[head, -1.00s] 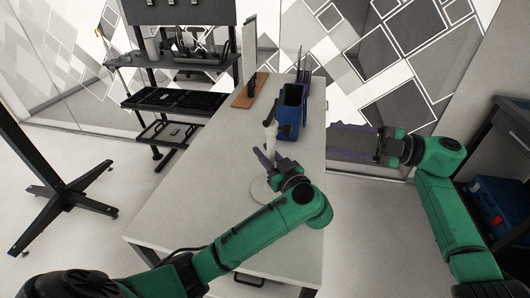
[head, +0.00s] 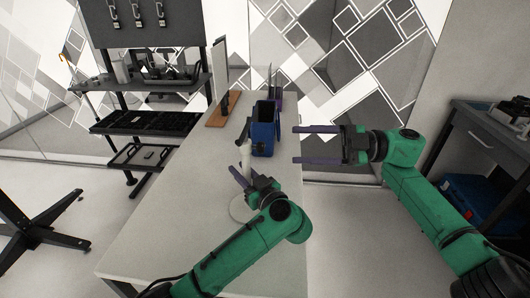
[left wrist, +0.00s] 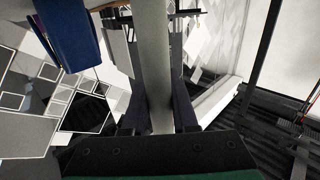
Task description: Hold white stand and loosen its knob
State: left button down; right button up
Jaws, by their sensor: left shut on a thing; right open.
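The white stand rises from the table on a round white base (head: 238,208). Its pale post (head: 246,154) leans a little in the head view, and my gripper partly hides it. My left gripper (head: 238,174) is shut on the post, whose shaft (left wrist: 153,60) runs between the two dark fingers in the left wrist view. The knob cannot be made out in either view. My right gripper (head: 294,145) is open and empty, to the right of the stand, with its fingers pointing left, apart from the stand.
A blue bin (head: 263,140) stands on the table (head: 165,215) just behind the stand, left of my right fingertips. A wooden board (head: 217,116) with an upright panel lies farther back. Dark shelving (head: 150,122) stands at the left. The front of the table is clear.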

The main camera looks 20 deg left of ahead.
aim_at(258, 147)
jog(key=w+d+f+m+t, duration=0.2)
jog(key=w+d+f+m, duration=0.15)
jog(key=m, duration=0.55)
jog(key=s+a, duration=0.2)
jog(key=a, duration=0.9)
jog(key=shift+s+a+r+y, duration=0.15)
jog(key=shift+s+r+y, duration=0.05)
jog(key=shift+s+y, duration=0.2)
grip_shut()
